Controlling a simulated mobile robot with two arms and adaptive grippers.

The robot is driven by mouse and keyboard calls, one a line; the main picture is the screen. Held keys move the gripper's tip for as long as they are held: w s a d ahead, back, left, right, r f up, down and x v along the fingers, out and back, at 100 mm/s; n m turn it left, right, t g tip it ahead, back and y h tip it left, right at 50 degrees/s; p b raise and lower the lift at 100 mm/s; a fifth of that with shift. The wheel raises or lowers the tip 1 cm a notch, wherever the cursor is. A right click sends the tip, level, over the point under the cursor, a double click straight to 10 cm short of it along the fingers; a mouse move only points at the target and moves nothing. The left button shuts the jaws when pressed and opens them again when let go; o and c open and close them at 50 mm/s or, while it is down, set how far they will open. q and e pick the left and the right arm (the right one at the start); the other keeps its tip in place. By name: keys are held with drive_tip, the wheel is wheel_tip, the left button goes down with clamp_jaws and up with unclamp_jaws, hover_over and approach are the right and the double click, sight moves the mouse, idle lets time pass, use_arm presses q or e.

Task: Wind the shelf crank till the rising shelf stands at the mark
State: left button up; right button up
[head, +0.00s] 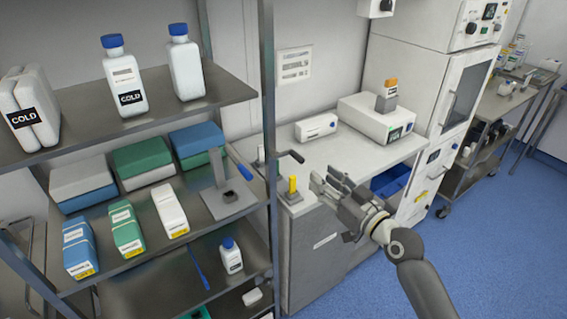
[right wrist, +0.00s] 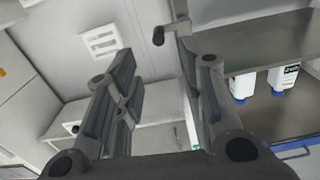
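A small crank with a dark handle (head: 291,157) sticks out to the right from the shelf rack's front post (head: 268,120). In the right wrist view the crank (right wrist: 159,36) shows at the top, beyond my fingertips, beside the post. My right gripper (head: 324,179) is right of and a little below the crank in the head view, apart from it. Its fingers (right wrist: 165,75) are spread with nothing between them. The rack has an upper shelf (head: 150,118) with white bottles and a middle shelf (head: 140,252) with boxes. I cannot tell which shelf rises, nor make out the mark. My left gripper is out of view.
A grey stand with a blue lever (head: 240,167) sits on the middle shelf. A white device (head: 375,118) is farther back. Blue floor (head: 480,240) is clear at right.

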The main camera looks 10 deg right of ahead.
sight(303, 160)
drive_tip(key=p+x, duration=0.1)
drive_tip(key=x, duration=0.2)
drive_tip(key=shift+w+r, duration=0.1)
drive_tip(key=shift+w, duration=0.3)
drive_tip(key=p+x, duration=0.1)
drive_tip(key=x, duration=0.5)
drive_tip(key=shift+p, duration=0.35)
drive_tip(key=shift+w+a+f, duration=0.25)
drive_tip(key=shift+w, duration=0.3)
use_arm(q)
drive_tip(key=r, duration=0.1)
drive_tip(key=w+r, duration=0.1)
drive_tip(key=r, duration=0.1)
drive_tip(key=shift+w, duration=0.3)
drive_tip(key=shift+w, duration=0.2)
use_arm(e)
clamp_jaws()
